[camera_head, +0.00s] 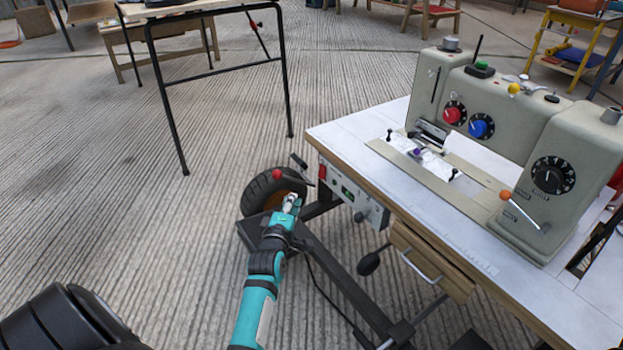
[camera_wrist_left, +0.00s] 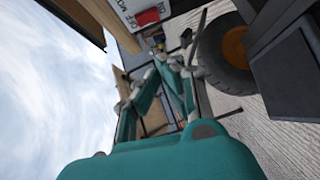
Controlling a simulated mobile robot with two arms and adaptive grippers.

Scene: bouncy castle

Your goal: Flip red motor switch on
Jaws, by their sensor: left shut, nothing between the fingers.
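The red motor switch (camera_head: 322,172) is on the left end of a white control box (camera_head: 352,197) under the near edge of the machine table. In the left wrist view the red switch (camera_wrist_left: 147,17) sits on a white plate near the top, beside lettering that appears to read OFF, MOTOR and ON. My left gripper (camera_head: 291,201) is shut and empty, lower and to the left of the switch, apart from it. In the left wrist view the fingertips (camera_wrist_left: 167,62) are below the switch. My right gripper is not in view.
The sewing machine (camera_head: 520,130) stands on the white table (camera_head: 350,135). A lever with a red ball (camera_head: 277,174) and a black wheel with an orange hub (camera_head: 255,197) are close to my gripper. A drawer (camera_head: 432,262) hangs under the table. Open floor lies left.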

